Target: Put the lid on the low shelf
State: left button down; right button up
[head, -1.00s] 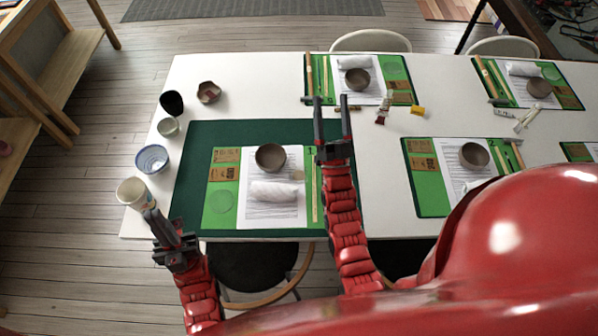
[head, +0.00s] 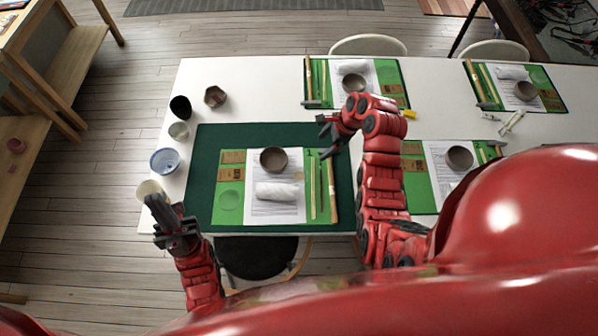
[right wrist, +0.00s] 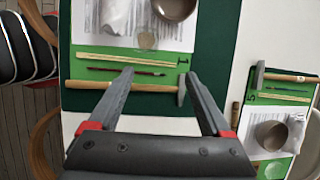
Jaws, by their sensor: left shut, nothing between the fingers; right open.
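I cannot make out a lid in either view. The low shelf (head: 22,155) is a pale wooden board of the rack at the left edge. A small reddish object (head: 16,145) lies on it, too small to identify. My left gripper (head: 153,204) is shut and empty in front of a cream cup (head: 149,189) at the table's near left corner, partly hiding it. My right gripper (head: 322,136) is open and empty over the right side of the near place setting. In the right wrist view its fingers (right wrist: 158,74) are spread above a wooden-handled hammer (right wrist: 140,87).
A dark green mat (head: 204,160) holds a brown bowl (head: 273,159), a white roll (head: 277,191) and tools. A blue-white bowl (head: 165,160) and several small vessels line the table's left edge. A chair (head: 256,258) stands at the near side. Floor is clear between table and rack.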

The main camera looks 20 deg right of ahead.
jog(key=shift+g, duration=0.5)
jog(key=b+x, duration=0.3)
jog(key=s+b+x, duration=0.1)
jog(key=b+x, duration=0.5)
jog(key=shift+s+a+f, duration=0.3)
jog(key=shift+a+f, duration=0.05)
jog(key=shift+a, duration=0.1)
jog(key=shift+w+a+f+p, duration=0.1)
jog(key=shift+a+f+p, duration=0.3)
jog(key=shift+p, duration=0.35)
jog(key=shift+f, duration=0.15)
jog(key=shift+a+f+p, duration=0.2)
jog(key=shift+f+p, duration=0.1)
jog(key=shift+p, duration=0.15)
jog(key=p+x, duration=0.1)
jog(key=x, duration=0.2)
jog(key=shift+a+p, duration=0.1)
jog(key=shift+p, duration=0.2)
jog(key=shift+x, duration=0.8)
